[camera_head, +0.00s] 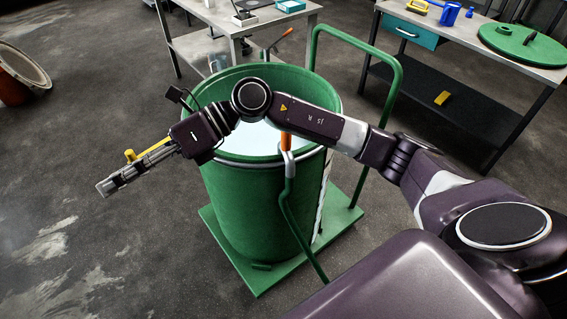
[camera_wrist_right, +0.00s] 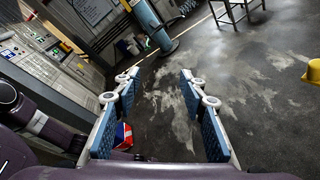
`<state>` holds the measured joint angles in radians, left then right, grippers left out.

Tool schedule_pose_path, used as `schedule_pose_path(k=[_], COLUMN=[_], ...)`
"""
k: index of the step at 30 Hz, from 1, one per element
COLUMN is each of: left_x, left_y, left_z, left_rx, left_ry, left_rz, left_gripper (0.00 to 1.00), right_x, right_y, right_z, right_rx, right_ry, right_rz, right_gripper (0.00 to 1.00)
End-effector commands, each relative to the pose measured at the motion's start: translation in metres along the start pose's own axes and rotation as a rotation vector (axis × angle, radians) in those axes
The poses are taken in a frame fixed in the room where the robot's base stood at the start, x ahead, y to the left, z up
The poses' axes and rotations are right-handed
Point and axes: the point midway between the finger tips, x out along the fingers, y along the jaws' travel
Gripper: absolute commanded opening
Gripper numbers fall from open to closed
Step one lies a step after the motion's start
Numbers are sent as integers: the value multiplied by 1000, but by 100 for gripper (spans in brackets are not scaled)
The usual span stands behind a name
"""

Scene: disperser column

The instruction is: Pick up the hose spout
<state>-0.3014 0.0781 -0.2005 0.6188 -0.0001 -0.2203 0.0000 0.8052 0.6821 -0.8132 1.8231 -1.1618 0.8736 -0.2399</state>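The hose spout looks like the orange piece (camera_head: 286,140) with a pale collar at the near rim of the green drum (camera_head: 235,200). A green hose (camera_head: 287,205) runs down from the collar along the drum's outside. My right arm passes in front of the orange piece and hides part of it. My right gripper (camera_head: 108,185) is left of the drum, away from the hose, pointing left. In the right wrist view my right gripper (camera_wrist_right: 160,88) is open, with blue pads apart and only floor between them. The spout does not show there. My left gripper is out of view.
The drum holds pale liquid and stands on a green cart (camera_head: 250,278) with a tall handle (camera_head: 398,75). A table (camera_head: 545,72) with a green lid (camera_head: 522,45) stands at the right, another table (camera_head: 235,22) behind. The floor at the left is mostly free.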

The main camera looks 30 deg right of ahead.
Motion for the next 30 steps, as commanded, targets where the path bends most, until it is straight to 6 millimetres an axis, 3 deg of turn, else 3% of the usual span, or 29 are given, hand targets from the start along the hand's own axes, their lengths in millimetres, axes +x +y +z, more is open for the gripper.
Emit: schedule_pose_path(k=[5,9,12,16,18,21,30], left_x=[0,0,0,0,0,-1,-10], left_y=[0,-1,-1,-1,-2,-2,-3], left_z=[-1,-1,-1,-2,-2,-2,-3], left_rx=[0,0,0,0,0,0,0], left_ry=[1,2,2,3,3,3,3], left_rz=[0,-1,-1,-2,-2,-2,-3], left_gripper=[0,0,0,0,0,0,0], right_x=[-75,-172,-240,-304,-322,-333,-327], right_y=[-65,-106,-117,-117,-115,-116,-133], right_z=[-45,-61,-64,-64,-64,-68,-95], right_rx=[-186,-221,-197,-146,-125,-110,-108], right_ry=[428,733,899,1036,1076,1101,1104], right_rz=[-251,-463,-593,-703,-734,-752,-750], right_gripper=[39,39,39,39,39,39,39])
